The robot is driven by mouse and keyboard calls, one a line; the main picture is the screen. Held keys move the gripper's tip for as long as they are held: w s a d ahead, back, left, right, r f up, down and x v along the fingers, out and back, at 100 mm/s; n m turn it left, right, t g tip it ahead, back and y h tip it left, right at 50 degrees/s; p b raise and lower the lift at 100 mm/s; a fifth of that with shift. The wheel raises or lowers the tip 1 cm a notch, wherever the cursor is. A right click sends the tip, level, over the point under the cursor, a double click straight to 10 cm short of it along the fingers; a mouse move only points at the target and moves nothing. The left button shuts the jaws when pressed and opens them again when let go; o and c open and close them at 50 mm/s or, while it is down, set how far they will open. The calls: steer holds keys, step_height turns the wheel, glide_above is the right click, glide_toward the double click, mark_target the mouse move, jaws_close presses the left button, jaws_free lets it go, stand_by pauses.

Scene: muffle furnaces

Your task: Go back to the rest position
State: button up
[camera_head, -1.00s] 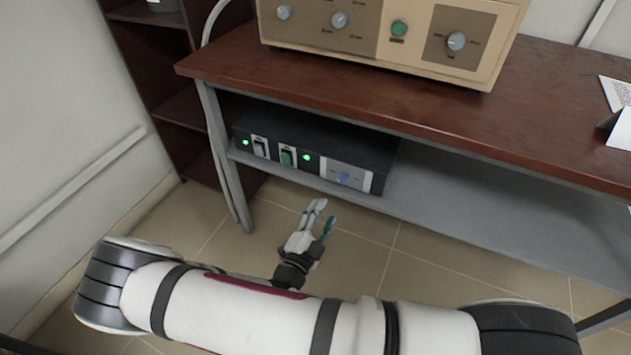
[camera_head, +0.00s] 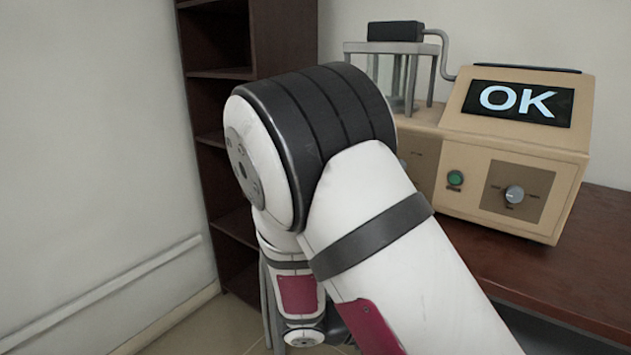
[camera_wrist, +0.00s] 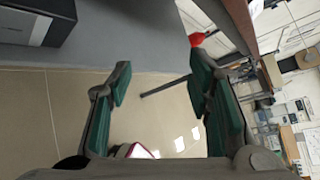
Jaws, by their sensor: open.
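My gripper (camera_wrist: 160,88) shows in the wrist view with its two green-padded fingers spread apart and nothing between them. Beyond the fingers lie the tiled floor and the grey lower shelf (camera_wrist: 120,55) of the table. In the head view my raised arm fills the middle, and my gripper is hidden there. The beige furnace device (camera_head: 515,140) stands on the table behind my arm, and its screen (camera_head: 518,101) reads "OK".
The brown table top (camera_head: 590,265) is at the right, with a dark shelf unit (camera_head: 220,110) behind my arm. A black box (camera_wrist: 40,18) sits on the lower shelf. A red object (camera_wrist: 197,39) shows near the right fingertip. The left wall side looks clear.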

steer(key=s+d+r+m+g+y, duration=0.45)
steer(key=s+r+m+y, duration=0.25)
steer(key=s+r+m, duration=0.65)
steer(key=s+a+r+m+t+y+p, duration=0.1)
steer(key=s+a+r+m+t+y, duration=0.15)
steer(key=s+m, duration=0.45)
steer(key=s+a+r+m+t+y, duration=0.1)
steer(key=s+a+r+m+y, duration=0.3)
steer(key=m, duration=0.6)
step_height(320, 180, up, 19)
steer(key=s+d+t+p, duration=0.1)
steer(key=t+p, duration=0.2)
steer(key=p, duration=1.5)
steer(key=shift+n+p, duration=0.3)
steer(key=shift+n, duration=0.05)
steer(key=shift+y, duration=0.25)
